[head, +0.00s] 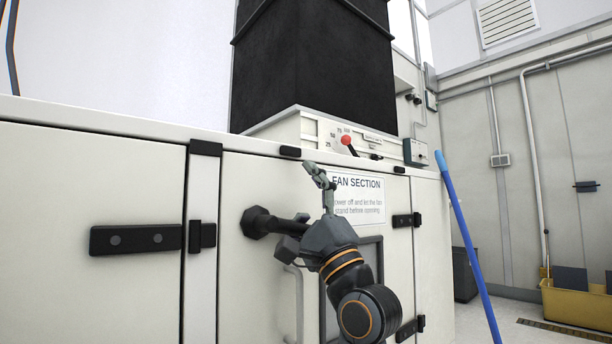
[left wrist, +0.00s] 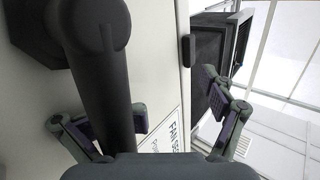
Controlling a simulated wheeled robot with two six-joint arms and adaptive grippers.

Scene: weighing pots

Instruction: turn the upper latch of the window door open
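The upper latch (head: 257,222) of the window door (head: 240,285) is black, with a wide hub on the pale panel and a thick bar pointing right, roughly level. In the left wrist view the latch bar (left wrist: 100,85) runs large from the hub at upper left down toward the gripper body. My left gripper (head: 307,200) is at the bar's right end with its fingers spread. In the left wrist view one finger is partly hidden behind the bar, and the other stands clear at right. I cannot tell whether they touch the bar. My right gripper is not in view.
The door carries a FAN SECTION sign (head: 368,207), a window (head: 372,255) partly behind my arm, and a pale grab handle (head: 297,305). Black hinges (head: 402,220) are at right. A red-knobbed lever (head: 346,140) sits above. A blue pole (head: 468,240) leans at right.

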